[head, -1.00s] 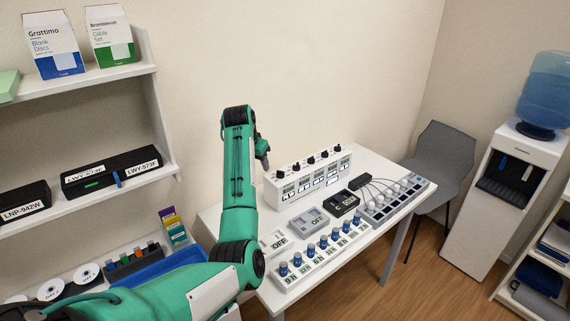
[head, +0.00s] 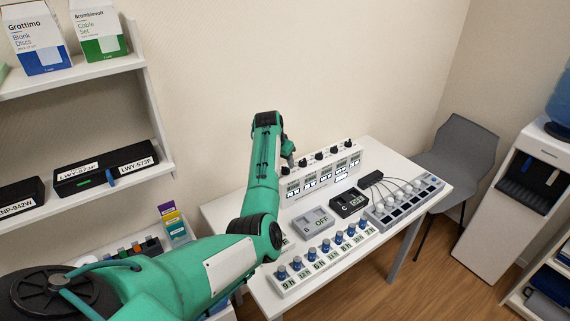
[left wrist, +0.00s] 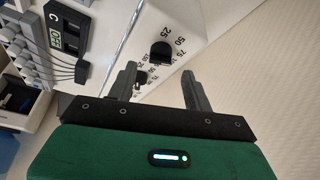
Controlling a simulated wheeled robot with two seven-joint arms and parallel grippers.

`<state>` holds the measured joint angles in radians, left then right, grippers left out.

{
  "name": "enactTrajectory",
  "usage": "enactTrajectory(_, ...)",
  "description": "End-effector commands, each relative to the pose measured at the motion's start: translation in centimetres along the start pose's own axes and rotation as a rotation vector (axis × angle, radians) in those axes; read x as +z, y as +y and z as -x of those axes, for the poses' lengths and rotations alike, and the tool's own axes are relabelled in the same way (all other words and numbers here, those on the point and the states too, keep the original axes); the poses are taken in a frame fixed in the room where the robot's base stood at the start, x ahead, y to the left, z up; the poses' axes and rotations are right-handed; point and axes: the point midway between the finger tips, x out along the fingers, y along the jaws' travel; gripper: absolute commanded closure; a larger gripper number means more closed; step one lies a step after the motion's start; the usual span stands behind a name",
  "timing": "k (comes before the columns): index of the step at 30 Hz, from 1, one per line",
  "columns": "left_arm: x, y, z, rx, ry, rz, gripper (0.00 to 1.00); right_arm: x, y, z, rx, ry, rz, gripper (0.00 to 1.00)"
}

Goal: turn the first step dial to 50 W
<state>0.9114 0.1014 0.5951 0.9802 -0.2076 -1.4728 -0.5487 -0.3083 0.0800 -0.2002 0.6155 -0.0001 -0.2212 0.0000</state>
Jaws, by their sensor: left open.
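A white panel (head: 327,178) with a row of small displays and black dials stands at the back of the table. My left gripper (head: 289,157) is over its left end, close to the leftmost dial (head: 285,170). In the left wrist view the open, empty fingers (left wrist: 158,73) point at the panel. A black dial (left wrist: 140,78) shows between and beyond them, partly hidden by the left finger. Another dial (left wrist: 161,52) lies farther up, with marks such as 25, 50 and 75. The nearer dial's setting is too small to read. My right gripper is not in view.
A shelf (head: 85,207) stands at left. A grey chair (head: 457,155) stands at right.

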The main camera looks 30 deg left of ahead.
Motion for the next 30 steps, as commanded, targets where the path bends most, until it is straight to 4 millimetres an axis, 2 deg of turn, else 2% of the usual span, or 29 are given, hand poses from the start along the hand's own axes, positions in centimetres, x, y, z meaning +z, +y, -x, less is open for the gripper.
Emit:
enactTrajectory(3,0.0,0.0,-1.7,0.001,-0.001,0.0,0.49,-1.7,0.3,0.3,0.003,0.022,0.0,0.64)
enactTrajectory(6,0.0,0.0,-2.7,0.0,-0.001,0.0,0.49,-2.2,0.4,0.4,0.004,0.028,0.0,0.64)
enactTrajectory(12,0.0,0.0,-3.9,0.0,0.001,0.0,0.49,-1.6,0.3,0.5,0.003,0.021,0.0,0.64)
enactTrajectory(22,0.0,0.0,-4.1,-0.001,0.001,0.0,0.49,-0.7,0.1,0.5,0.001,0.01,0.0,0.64)
enactTrajectory(28,0.0,0.0,-4.1,-0.001,0.001,0.0,0.88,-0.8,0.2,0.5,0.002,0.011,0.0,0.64)
enactTrajectory(29,0.0,0.0,-4.1,-0.001,0.001,0.0,0.93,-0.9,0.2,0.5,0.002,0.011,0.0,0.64)
enactTrajectory(30,0.0,0.0,-4.1,-0.001,0.001,0.0,0.93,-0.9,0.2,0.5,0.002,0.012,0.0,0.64)
